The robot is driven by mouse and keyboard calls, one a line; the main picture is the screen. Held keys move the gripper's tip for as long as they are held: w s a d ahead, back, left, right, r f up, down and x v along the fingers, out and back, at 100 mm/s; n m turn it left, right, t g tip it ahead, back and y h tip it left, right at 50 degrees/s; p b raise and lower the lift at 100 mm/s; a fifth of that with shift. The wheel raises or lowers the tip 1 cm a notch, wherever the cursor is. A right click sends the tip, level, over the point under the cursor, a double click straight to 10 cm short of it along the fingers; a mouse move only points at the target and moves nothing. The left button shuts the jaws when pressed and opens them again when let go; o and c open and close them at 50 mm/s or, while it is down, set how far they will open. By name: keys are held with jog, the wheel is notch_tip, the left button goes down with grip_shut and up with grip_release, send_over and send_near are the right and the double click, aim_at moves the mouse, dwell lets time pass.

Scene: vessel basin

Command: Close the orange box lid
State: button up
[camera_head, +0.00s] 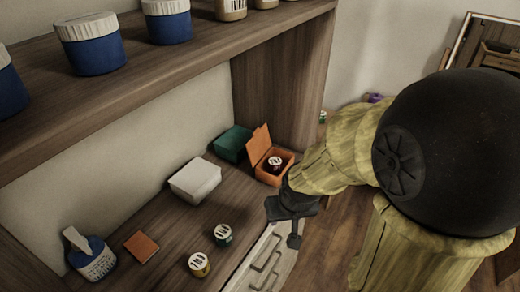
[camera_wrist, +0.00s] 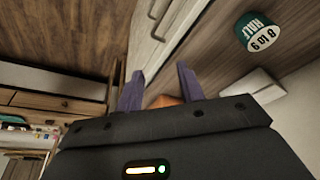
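The orange box (camera_head: 279,178) stands on the lower shelf near the upright panel. Its lid (camera_head: 259,145) stands raised at the left rear side, so the box is open. A small jar with a white top (camera_head: 275,162) sits inside it. My gripper (camera_head: 284,222) is in front of and below the box in the head view, apart from it. In the wrist view my gripper (camera_wrist: 160,82) shows two purple fingers spread apart with nothing held between them. An orange patch (camera_wrist: 168,101), seemingly the box, shows behind the fingers, mostly hidden by the gripper body.
A green box (camera_head: 232,144) is just left of the orange lid. A white box (camera_head: 196,180), a teal jar (camera_head: 223,235), a yellow jar (camera_head: 199,264), an orange flat block (camera_head: 141,246) and a blue bottle (camera_head: 91,255) share the shelf. An upper shelf (camera_head: 150,62) overhangs.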

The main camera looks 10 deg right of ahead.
aim_at(257, 143)
jog(key=w+a+m+t+h+b, duration=0.1)
jog(key=w+a+t, duration=0.35)
jog(key=w, duration=0.55)
jog(key=w+a+m+t+h+b, duration=0.1)
jog(key=w+a+t, duration=0.4)
jog(key=w, duration=0.5)
jog(key=s+a+r+m+h+b, duration=0.1)
jog(key=a+h, duration=0.4)
jog(key=h, duration=0.5)
jog(key=shift+s+a+r+m+t+b, duration=0.3)
jog(key=shift+s+r+m, duration=0.2)
jog(key=shift+s+m, duration=0.55)
jog(key=shift+d, duration=0.1)
jog(key=p+x, duration=0.1)
jog(key=x, duration=1.6)
jog(key=shift+w+p, duration=0.15)
jog(key=shift+p, duration=0.25)
